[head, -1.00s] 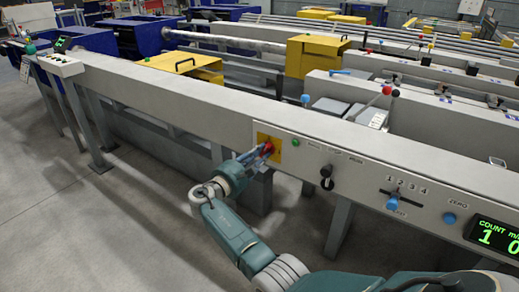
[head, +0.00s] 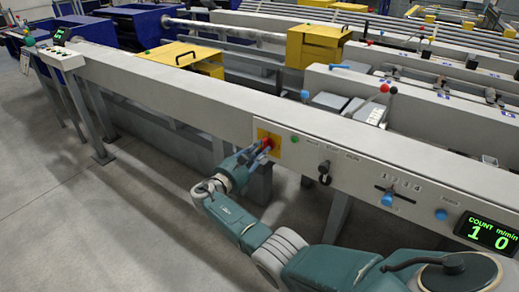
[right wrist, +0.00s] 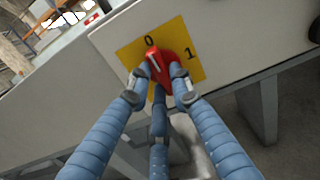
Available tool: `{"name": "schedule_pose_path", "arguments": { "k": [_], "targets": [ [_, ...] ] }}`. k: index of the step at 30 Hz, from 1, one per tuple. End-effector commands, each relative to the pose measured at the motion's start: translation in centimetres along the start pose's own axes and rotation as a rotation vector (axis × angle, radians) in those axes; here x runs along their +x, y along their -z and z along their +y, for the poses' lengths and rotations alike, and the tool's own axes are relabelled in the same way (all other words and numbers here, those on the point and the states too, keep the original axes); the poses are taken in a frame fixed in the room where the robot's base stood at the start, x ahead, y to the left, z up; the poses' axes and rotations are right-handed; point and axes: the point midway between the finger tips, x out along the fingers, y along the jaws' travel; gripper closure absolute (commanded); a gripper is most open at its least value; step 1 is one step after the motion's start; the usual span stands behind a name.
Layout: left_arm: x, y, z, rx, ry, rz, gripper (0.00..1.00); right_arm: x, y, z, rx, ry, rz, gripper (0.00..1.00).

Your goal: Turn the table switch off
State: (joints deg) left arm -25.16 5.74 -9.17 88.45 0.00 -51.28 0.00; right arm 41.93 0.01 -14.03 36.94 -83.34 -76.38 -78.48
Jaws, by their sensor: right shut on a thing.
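The table switch is a red rotary handle (right wrist: 163,68) on a yellow plate (right wrist: 193,73) marked 0 and 1. In the right wrist view the handle's white mark points toward the 0. In the head view the yellow plate (head: 275,153) sits on the front face of the long grey table. My right gripper (head: 262,148) is at the plate with its blue fingers closed around the red handle; they also show in the right wrist view (right wrist: 160,78) and cover part of it. My left gripper is out of view.
Right of the switch, the grey table front (head: 232,117) carries a green button (head: 294,139), a black key-like switch (head: 324,170), a blue-knobbed slider (head: 387,199), a blue button (head: 441,214) and a green count display (head: 488,231). Open floor (head: 120,220) lies in front.

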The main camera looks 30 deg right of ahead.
Motion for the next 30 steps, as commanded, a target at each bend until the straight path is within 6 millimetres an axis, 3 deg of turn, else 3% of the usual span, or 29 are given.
{"name": "schedule_pose_path", "arguments": {
  "k": [10,11,14,24,30],
  "targets": [
    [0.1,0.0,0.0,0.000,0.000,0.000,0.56,0.1,-0.1,-0.1,-0.006,0.001,-0.002,1.00],
    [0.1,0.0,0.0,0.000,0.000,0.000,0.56,0.1,-0.1,-0.1,-0.006,0.001,-0.002,0.78],
    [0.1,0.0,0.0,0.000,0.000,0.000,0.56,0.1,-0.1,0.0,-0.005,0.001,-0.002,0.60],
    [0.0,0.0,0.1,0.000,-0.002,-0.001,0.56,-0.3,0.0,0.0,-0.004,-0.001,-0.001,0.60],
    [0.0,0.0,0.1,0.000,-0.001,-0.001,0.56,-3.2,0.1,0.1,-0.002,-0.003,0.001,0.60]
  ]
}}
